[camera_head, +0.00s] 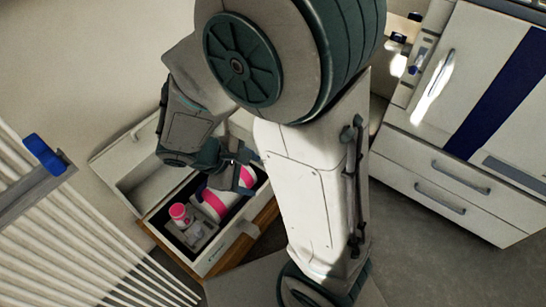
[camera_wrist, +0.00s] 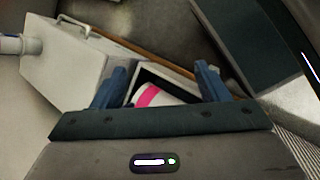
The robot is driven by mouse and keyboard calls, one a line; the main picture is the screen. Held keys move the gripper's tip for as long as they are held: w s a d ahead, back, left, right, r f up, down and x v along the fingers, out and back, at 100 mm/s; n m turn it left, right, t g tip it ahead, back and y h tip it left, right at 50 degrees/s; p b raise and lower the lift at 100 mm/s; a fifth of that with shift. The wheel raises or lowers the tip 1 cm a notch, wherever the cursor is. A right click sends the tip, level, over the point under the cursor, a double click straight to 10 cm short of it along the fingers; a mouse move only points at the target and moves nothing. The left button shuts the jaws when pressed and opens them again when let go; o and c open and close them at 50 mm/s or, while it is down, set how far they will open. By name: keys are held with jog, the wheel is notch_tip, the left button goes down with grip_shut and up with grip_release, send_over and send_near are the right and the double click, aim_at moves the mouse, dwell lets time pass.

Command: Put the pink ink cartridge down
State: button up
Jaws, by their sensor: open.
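The pink ink cartridge (camera_head: 230,195) is a white cylinder with pink bands. It lies in an open white box-like compartment (camera_head: 222,256) in the head view. It also shows between my fingers in the wrist view (camera_wrist: 152,97), where its near part is hidden by my gripper. My gripper (camera_head: 232,178) is open, right over the cartridge, with one finger on each side of it in the wrist view (camera_wrist: 161,82). I cannot tell whether a finger touches it.
A small bottle with a pink cap (camera_head: 179,213) stands in the same compartment, left of the cartridge. A raised white lid or panel (camera_head: 125,165) is behind it. White drawers (camera_head: 450,180) stand at right, and a white slatted rack (camera_head: 60,240) at left.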

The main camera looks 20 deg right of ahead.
jog(key=s+d+r+m+t+y, duration=0.1)
jog(key=s+d+r+m+y, duration=0.3)
jog(key=r+m+y, duration=0.3)
jog(key=shift+d+r+m, duration=0.25)
jog(key=shift+r+m, duration=0.4)
jog(key=shift+m, duration=1.35)
jog(key=shift+s, duration=0.15)
